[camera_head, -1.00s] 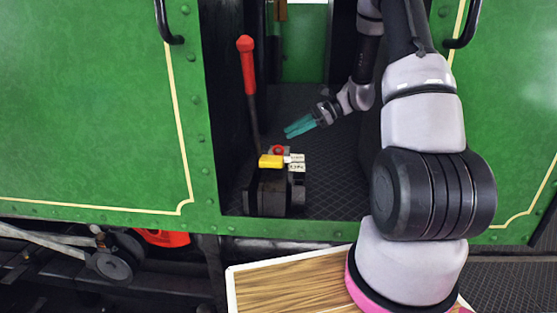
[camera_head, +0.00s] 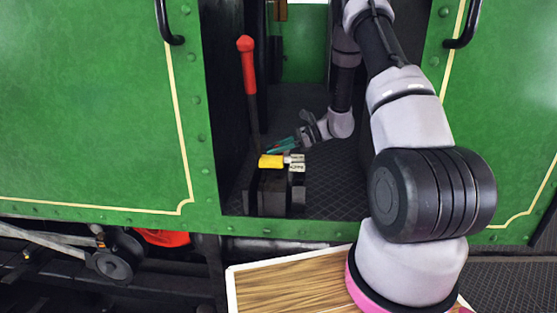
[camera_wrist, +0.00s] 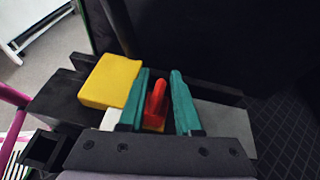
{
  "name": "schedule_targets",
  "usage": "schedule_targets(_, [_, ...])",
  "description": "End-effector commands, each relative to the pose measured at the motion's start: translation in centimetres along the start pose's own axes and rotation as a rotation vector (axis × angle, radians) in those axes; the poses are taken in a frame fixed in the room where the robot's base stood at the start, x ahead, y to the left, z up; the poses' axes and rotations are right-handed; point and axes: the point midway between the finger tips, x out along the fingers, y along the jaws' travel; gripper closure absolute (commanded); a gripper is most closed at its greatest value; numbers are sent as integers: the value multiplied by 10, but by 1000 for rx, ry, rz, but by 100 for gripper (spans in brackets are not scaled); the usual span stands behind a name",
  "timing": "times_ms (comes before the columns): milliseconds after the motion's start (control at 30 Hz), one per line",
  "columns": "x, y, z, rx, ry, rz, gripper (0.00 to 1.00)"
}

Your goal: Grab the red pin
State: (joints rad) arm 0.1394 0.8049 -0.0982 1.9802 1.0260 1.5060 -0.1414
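The red pin (camera_wrist: 156,100) shows in the wrist view between the two teal fingers of my gripper (camera_wrist: 160,85). The fingers stand on either side of it with a visible gap, most clearly on the right, so the gripper is open. In the head view my gripper (camera_head: 283,147) is low, just behind the yellow block (camera_head: 271,162) on the dark lever base. The red pin is hidden in the head view. The yellow block also shows in the wrist view (camera_wrist: 110,80), left of the fingers.
A tall lever with a red handle (camera_head: 248,65) rises from the black base (camera_head: 272,195), left of my gripper. White labelled tags (camera_head: 297,164) sit beside the yellow block. Green cab walls (camera_head: 90,110) flank the doorway. The dark patterned floor (camera_head: 340,185) to the right is clear.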

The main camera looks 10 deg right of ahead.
Motion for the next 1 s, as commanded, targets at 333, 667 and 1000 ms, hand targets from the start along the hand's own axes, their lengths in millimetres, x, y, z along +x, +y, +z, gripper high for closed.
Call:
schedule_targets(333, [0, 0, 0, 0, 0, 0, 100])
schedule_targets(667, [0, 0, 0, 0, 0, 0, 100])
schedule_targets(1000, [-1, 0, 0, -1, 1, 0, 100])
